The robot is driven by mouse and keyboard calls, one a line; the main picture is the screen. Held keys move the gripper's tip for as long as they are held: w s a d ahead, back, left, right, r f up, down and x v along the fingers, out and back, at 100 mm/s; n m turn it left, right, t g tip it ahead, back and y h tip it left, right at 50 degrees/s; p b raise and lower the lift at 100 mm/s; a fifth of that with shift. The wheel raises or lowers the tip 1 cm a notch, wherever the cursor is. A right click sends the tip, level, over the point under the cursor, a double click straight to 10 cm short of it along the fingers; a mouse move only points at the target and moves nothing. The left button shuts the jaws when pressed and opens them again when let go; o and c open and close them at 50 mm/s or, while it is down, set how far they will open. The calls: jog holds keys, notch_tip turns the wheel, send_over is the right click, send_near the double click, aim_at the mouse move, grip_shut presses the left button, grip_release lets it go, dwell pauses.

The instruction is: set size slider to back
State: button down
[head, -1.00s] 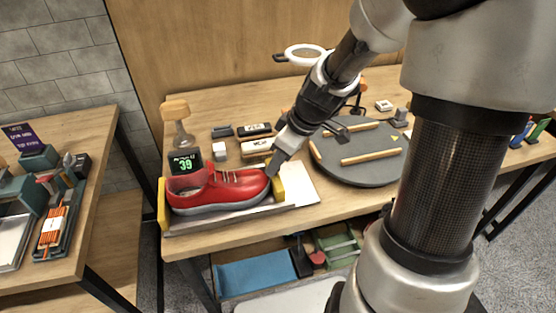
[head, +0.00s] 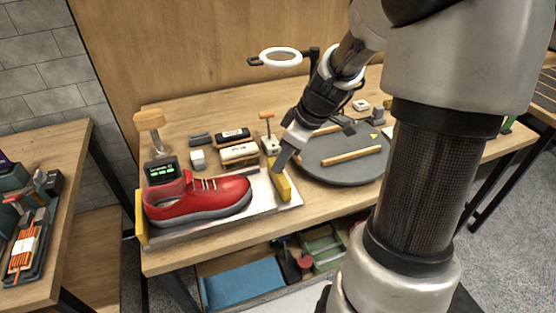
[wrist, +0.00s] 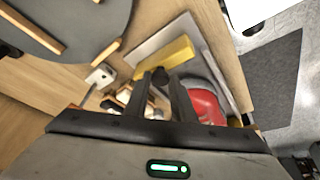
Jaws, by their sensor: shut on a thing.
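The size slider is a yellow block (head: 281,182) at the right end of a pale measuring base (head: 210,228), with a gap between it and the shoe's toe. A red sneaker (head: 205,200) lies on the base, heel to the left by a yellow end stop (head: 142,218). My gripper (head: 279,164) reaches down at the slider and is shut on it. The wrist view shows my fingers (wrist: 168,78) against the yellow slider (wrist: 165,58), partly hiding it. The display (head: 162,170) behind the shoe shows green marks instead of a clear number.
Several small blocks and brushes (head: 238,153) lie behind the base. A lower shelf holds a blue tray (head: 243,284). The front table edge is close to the base.

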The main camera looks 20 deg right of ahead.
jog(key=c, duration=1.5)
grip_release()
jog(key=p+v, duration=0.2)
jog(key=v, duration=1.5)
jog(key=shift+r+p, duration=0.25)
jog(key=shift+p, duration=0.1)
jog(key=shift+f, duration=0.1)
